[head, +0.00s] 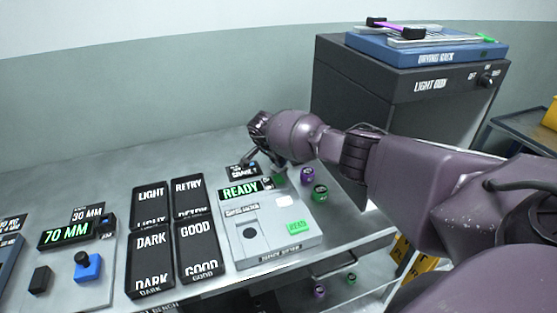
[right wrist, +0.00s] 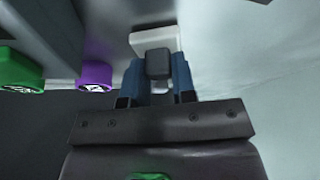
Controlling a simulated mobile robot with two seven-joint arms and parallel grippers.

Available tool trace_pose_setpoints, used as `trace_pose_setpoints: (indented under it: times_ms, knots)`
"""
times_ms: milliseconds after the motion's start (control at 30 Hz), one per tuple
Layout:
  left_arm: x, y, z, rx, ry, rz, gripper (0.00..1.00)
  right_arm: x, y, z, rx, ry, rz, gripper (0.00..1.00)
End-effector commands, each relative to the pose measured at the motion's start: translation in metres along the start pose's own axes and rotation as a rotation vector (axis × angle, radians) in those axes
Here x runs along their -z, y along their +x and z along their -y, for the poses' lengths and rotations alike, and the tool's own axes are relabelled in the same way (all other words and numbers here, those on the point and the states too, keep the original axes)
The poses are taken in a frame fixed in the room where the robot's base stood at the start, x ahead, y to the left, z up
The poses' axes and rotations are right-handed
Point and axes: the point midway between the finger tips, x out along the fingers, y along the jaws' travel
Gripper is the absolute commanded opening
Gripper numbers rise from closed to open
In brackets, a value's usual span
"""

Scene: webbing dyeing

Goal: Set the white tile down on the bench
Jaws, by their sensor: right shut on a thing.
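The white tile (right wrist: 155,40) shows in the right wrist view at the tips of my right gripper (right wrist: 157,75). The blue fingers are shut on it, and a dark block between them hides part of the view. In the head view my right gripper (head: 264,160) is behind the grey reader with the READY display (head: 240,190), low over the bench (head: 110,180). I cannot make out the tile there, or tell whether it touches the bench. My left gripper is not in view.
Green and purple jars (head: 319,192) stand right of the reader, near the bench edge; a green and a purple one (right wrist: 95,78) also show in the right wrist view. LIGHT, DARK, RETRY and GOOD trays (head: 152,240) lie left. The light box (head: 400,95) stands at the back right.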

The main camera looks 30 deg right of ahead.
Motion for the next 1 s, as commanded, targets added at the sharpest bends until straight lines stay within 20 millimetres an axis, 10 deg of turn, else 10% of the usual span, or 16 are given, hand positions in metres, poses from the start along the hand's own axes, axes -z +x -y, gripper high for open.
trace_pose_setpoints:
  times_ms: [67,100,267,667,1000]
  knots:
    - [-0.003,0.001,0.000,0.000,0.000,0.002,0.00,-0.001,0.003,0.000,0.000,-0.001,0.000,0.00]
    - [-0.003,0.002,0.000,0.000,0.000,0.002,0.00,-0.002,0.004,0.000,0.000,-0.001,0.000,0.26]
    - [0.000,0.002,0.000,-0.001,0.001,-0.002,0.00,-0.001,0.002,0.000,0.000,-0.001,0.000,0.50]
    - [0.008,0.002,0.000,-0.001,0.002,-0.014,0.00,0.001,-0.005,0.000,0.002,0.001,-0.001,0.50]
    - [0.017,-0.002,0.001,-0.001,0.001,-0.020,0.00,0.001,-0.064,0.001,0.004,-0.002,-0.001,0.50]
